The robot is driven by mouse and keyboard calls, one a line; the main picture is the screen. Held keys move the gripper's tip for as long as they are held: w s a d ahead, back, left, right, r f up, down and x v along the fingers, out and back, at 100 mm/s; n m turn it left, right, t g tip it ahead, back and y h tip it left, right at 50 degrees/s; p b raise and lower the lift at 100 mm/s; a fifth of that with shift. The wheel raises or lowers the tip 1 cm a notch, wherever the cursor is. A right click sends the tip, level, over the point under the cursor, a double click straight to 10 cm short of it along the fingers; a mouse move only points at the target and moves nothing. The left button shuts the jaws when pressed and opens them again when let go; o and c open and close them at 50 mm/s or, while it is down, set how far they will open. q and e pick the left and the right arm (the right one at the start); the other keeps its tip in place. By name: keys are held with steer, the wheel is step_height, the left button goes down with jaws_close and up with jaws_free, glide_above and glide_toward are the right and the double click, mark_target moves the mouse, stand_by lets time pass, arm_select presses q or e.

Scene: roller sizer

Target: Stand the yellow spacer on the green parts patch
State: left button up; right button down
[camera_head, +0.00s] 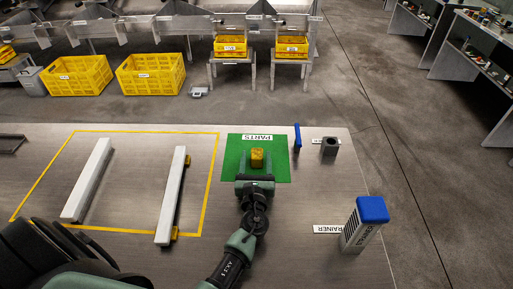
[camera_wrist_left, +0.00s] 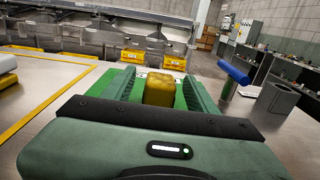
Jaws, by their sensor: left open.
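The yellow spacer (camera_head: 257,157) is a small block on the green parts patch (camera_head: 234,147), and it looks upright. My left gripper (camera_head: 256,168) is open, and its jaws are at the spacer. In the left wrist view the spacer (camera_wrist_left: 160,91) sits between the two open fingers (camera_wrist_left: 159,88), with a gap on each side. The spacer's lower part is hidden behind my gripper there. The patch carries a white label at its far edge. My right gripper is not in view.
Two pale bars (camera_head: 90,180) (camera_head: 172,195) lie inside a yellow outline on the table, the right one with yellow pieces beside it. Right of the patch are a blue upright object (camera_head: 297,138), a grey block (camera_head: 329,146) and a blue-topped container (camera_head: 369,222).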

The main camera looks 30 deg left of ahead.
arm_select(q)
steer(key=v, duration=0.6)
steer(key=shift+s+d, duration=0.15)
steer(key=shift+s, duration=0.3)
steer(key=shift+r, duration=0.15)
